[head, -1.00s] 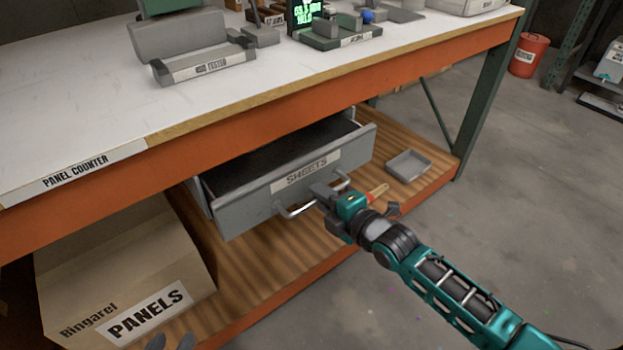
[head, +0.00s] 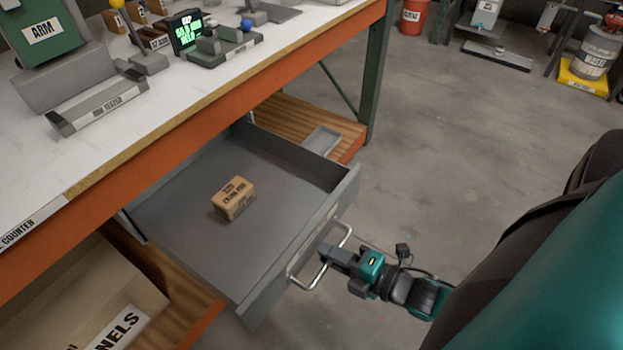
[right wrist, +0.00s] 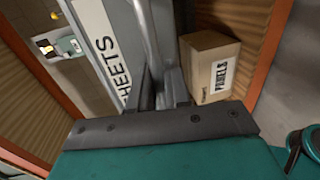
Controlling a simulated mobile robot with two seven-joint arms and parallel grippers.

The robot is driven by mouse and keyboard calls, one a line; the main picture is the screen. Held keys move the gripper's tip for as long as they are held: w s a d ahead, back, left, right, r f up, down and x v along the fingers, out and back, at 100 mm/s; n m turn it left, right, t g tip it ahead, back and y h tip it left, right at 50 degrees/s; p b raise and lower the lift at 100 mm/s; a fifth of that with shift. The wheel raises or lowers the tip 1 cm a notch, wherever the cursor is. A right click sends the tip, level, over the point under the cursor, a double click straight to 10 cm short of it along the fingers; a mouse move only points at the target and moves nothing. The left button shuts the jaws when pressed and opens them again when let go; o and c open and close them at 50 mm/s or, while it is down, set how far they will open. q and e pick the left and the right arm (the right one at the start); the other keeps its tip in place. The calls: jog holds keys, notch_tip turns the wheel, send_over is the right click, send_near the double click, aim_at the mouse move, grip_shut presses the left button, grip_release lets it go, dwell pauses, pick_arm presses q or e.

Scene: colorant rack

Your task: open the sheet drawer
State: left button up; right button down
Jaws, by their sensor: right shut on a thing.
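The grey sheet drawer (head: 165,205) under the counter is pulled far out in the head view. A small brown labelled box (head: 233,198) lies on its floor. My right gripper (head: 332,254) is shut on the drawer's metal handle (head: 306,280), at the outer side of the drawer front. In the right wrist view the fingers (right wrist: 160,92) close around the handle bar, beside the drawer front with its SHEETS label (right wrist: 103,45). My left gripper is not in view.
The counter (head: 190,75) with its orange beam stands above the drawer. A cardboard panels box (head: 75,290) stands below left on the wooden shelf. A small grey tray (head: 322,140) lies on the shelf behind the drawer. The floor (head: 440,150) to the right is clear.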

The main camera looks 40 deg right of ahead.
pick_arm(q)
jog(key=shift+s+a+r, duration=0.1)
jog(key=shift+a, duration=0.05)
pick_arm(e)
jog(key=shift+f+v, duration=0.25)
jog(key=shift+v, duration=1)
jog(key=c, duration=1.2)
grip_release()
jog(key=shift+c, duration=0.2)
jog(key=shift+s+d, duration=0.1)
jog(key=shift+s, duration=0.05)
pick_arm(q)
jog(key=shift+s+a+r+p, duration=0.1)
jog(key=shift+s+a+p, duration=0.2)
jog(key=shift+p, duration=0.45)
pick_arm(e)
jog(key=v, duration=1.2)
jog(key=shift+s, duration=0.35)
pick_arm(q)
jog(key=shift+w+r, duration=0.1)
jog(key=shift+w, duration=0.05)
